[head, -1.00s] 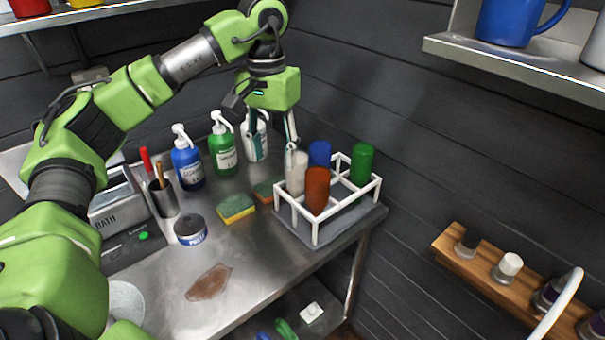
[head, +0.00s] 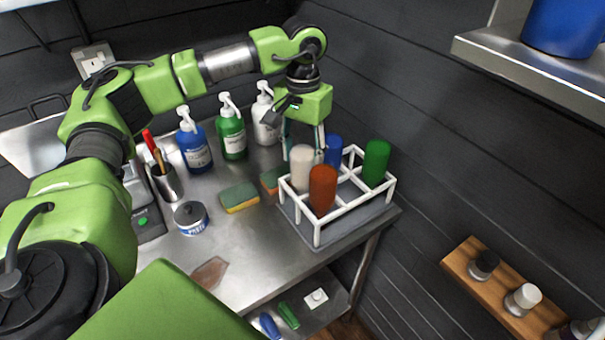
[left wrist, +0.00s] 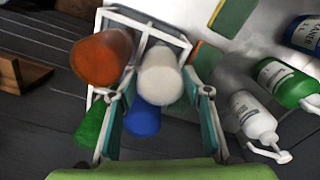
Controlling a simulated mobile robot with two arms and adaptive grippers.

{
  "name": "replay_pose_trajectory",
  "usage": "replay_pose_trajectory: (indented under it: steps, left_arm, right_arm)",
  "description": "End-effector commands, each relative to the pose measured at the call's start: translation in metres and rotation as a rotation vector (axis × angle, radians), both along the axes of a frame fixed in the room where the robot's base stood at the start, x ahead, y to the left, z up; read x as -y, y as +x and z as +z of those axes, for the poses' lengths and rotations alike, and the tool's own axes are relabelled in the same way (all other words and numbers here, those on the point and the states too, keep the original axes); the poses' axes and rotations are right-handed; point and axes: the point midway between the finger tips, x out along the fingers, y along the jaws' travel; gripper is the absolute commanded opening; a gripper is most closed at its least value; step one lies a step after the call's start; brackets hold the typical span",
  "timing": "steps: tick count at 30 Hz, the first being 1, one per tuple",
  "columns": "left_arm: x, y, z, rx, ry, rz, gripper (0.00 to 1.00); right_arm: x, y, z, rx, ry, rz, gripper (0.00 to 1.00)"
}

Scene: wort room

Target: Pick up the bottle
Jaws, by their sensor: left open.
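A white wire rack (head: 347,220) on the bench's right end holds a white bottle (head: 301,168), a blue bottle (head: 333,150), an orange-brown bottle (head: 322,188) and a green bottle (head: 376,162). My left gripper (head: 303,152) points down just behind the white bottle, open. In the left wrist view, its two teal-padded fingers (left wrist: 158,95) stand on either side of the white bottle (left wrist: 159,75) and the blue bottle (left wrist: 143,117). The orange-brown bottle (left wrist: 100,57) and green bottle (left wrist: 90,122) lie outside the left finger. I cannot tell whether a finger touches anything.
Blue (head: 194,145), green (head: 231,132) and white (head: 266,120) pump bottles stand along the back. Two sponges (head: 239,197) lie left of the rack. A lidded tin (head: 190,217) and a metal cup (head: 167,183) stand further left. A dark wall closes the right side.

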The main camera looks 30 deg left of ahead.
Motion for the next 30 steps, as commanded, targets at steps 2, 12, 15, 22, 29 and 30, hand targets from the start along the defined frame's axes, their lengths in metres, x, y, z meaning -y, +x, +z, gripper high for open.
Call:
replay_pose_trajectory:
  steps: [2, 12, 15, 22, 29, 30]
  left_arm:
    - [0.000, 0.000, -0.004, -0.001, 0.000, -0.001, 0.45]
    - [-0.002, -0.002, -0.046, -0.002, 0.001, 0.000, 0.45]
    - [-0.002, -0.002, -0.054, 0.000, 0.000, 0.000, 0.45]
    - [-0.001, -0.002, -0.056, 0.001, -0.001, 0.000, 0.45]
    - [-0.001, -0.002, -0.056, 0.001, -0.001, 0.000, 0.13]
    - [-0.001, -0.002, -0.056, 0.001, -0.001, 0.000, 0.13]
  right_arm:
    - [0.000, 0.004, 0.002, 0.006, 0.000, 0.000, 0.40]
    - [0.001, 0.026, 0.030, 0.037, 0.000, 0.002, 0.40]
    - [0.002, 0.023, 0.031, 0.034, -0.001, 0.002, 0.40]
    - [0.002, 0.017, 0.030, 0.024, -0.001, 0.002, 0.40]
    - [0.002, 0.016, 0.030, 0.023, -0.001, 0.002, 0.40]
    - [0.002, 0.016, 0.030, 0.022, -0.002, 0.002, 0.40]
